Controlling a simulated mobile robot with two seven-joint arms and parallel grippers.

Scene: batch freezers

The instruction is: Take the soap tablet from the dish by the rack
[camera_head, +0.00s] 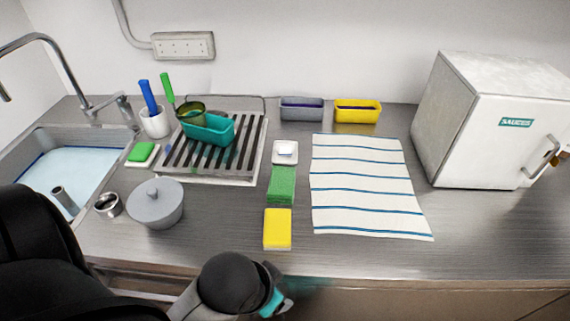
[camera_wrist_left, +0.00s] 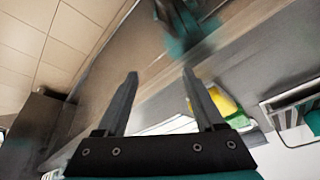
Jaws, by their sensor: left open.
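The white soap tablet (camera_head: 286,147) lies on a small square white dish (camera_head: 284,159) just right of the drying rack (camera_head: 246,165). My left arm comes in at the bottom left of the head view, over the counter's front edge, well nearer than the dish. In the left wrist view my left gripper (camera_wrist_left: 160,95) has its two dark fingers spread, with nothing between them. The soap tablet cannot be made out in that view. My right gripper is not in view.
A green sponge (camera_head: 282,185) and a yellow sponge (camera_head: 277,228) lie in front of the dish. A striped towel (camera_head: 364,187) is at their right. A grey lidded pot (camera_head: 155,205) stands left. Grey (camera_head: 301,108) and yellow (camera_head: 357,110) bins stand behind; a white freezer (camera_head: 478,130) stands right.

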